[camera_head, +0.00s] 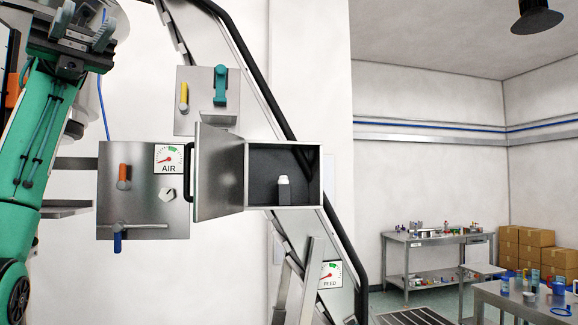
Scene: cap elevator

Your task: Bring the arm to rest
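My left arm (40,130), green and black, comes up from the lower left corner. My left gripper (83,24) is at the top left, pointing upward. Its two dark fingers are spread apart with no held object visible between them. It is above and to the left of the grey panels and clear of the open cabinet. My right arm and gripper are not in view.
An open metal cabinet (308,175) holds a small white-capped piece (284,188); its door (219,172) swings out left. A panel with an AIR gauge (168,158) stands left of it. A sloping black rail (265,85) passes behind. Workbenches (437,238) and boxes (524,240) stand far right.

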